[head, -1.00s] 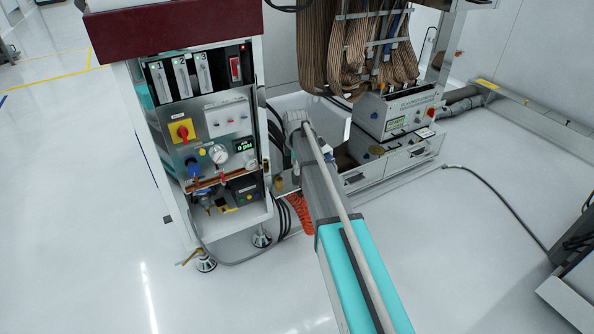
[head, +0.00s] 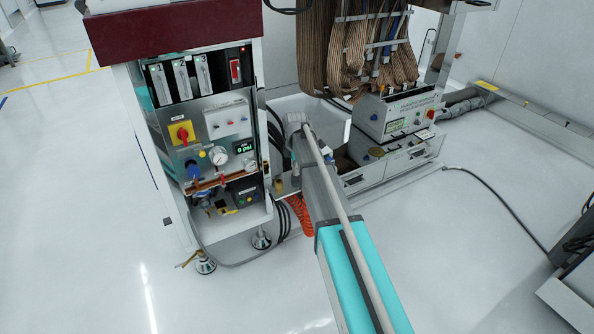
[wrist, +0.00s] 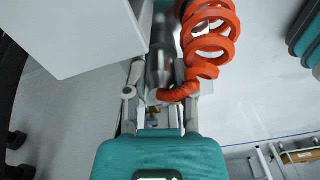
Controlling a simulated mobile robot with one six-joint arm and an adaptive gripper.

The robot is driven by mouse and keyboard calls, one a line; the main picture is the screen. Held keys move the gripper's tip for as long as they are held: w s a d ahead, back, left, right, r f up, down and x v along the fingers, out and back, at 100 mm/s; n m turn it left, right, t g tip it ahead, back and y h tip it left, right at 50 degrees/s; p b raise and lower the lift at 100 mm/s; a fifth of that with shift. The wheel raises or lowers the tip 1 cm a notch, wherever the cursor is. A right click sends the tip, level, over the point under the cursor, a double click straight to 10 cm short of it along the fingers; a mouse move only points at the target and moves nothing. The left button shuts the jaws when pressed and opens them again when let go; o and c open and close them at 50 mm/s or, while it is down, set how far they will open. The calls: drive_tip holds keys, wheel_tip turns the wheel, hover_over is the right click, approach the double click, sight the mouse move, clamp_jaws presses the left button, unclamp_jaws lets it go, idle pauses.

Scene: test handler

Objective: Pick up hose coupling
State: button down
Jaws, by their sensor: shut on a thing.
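The hose coupling (wrist: 160,58) is a dark grey metal cylinder in the upper middle of the wrist view, somewhat blurred. An orange coiled hose (wrist: 213,42) hangs right beside it, and its lower end curls in close to the jaws. My gripper (wrist: 157,82) is shut on the coupling, which lies between its grey fingers. The exact contact is hard to make out. In the head view my arm hides the gripper and the coupling. Part of the orange coiled hose (head: 300,216) shows there, just left of my arm.
A control cabinet (head: 206,150) with gauges and knobs stands close to the left of my arm. Black cables (head: 284,222) hang beside it. A grey box with buttons (head: 397,113) stands to the right. The white floor (head: 470,255) is mostly open at right, with a cable across it.

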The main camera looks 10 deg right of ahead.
drive_tip(key=shift+r, duration=0.25)
wheel_tip(320, 180, up, 2)
drive_tip(key=p, duration=0.2)
drive_tip(key=shift+r+p, duration=0.1)
drive_tip(key=shift+p, duration=0.2)
drive_tip(key=s+d+r+p, duration=0.1)
drive_tip(key=s+r+p, duration=0.9)
drive_tip(key=s, duration=0.4)
drive_tip(key=shift+r, duration=0.15)
drive_tip(key=w+a+f+b, duration=0.4)
drive_tip(key=w+a, duration=0.3)
drive_tip(key=w, duration=0.4)
drive_tip(key=shift+w+a+f, duration=0.25)
drive_tip(key=shift+w+a, duration=0.05)
drive_tip(key=shift+w, duration=0.1)
drive_tip(key=shift+f, duration=0.1)
